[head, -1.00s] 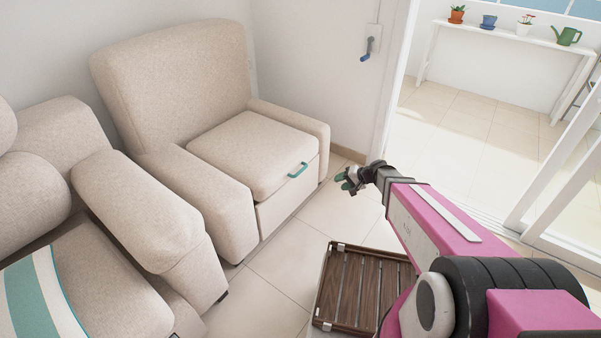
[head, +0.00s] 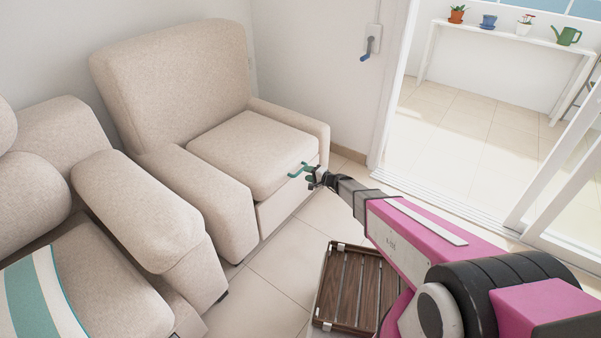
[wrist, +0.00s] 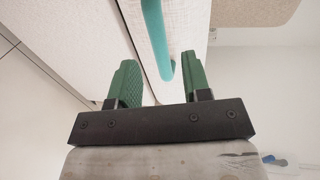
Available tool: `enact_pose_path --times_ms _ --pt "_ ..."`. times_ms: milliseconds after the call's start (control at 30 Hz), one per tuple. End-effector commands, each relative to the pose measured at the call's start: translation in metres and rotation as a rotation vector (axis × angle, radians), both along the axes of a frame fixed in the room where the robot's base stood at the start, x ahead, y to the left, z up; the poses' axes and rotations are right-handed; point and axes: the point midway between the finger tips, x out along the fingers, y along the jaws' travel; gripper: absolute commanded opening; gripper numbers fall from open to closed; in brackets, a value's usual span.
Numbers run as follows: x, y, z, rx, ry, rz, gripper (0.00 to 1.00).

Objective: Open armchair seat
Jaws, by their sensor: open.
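The beige armchair (head: 175,85) stands in the corner, with its seat (head: 252,152) lying flat between the arms. A teal handle is on the front edge of the seat, partly hidden by my gripper in the head view. In the wrist view the handle (wrist: 158,40) runs down from the top edge to between my green fingers. My gripper (head: 305,174) is open at the seat's front. In the wrist view its fingers (wrist: 160,82) stand apart on either side of the handle's end; I cannot tell whether they touch it.
A slatted wooden table (head: 350,285) stands low on the floor beside my arm. A beige sofa (head: 140,210) is at the left. A wall crank (head: 368,48) hangs beside the open doorway.

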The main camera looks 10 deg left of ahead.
Motion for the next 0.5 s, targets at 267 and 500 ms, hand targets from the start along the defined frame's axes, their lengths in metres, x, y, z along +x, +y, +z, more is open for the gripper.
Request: enact_pose_path --times_ms 267,500 --pt "0.016 0.037 -0.008 0.000 -0.001 0.001 0.44" --pt "0.019 0.046 -0.010 -0.001 0.000 0.000 0.44"
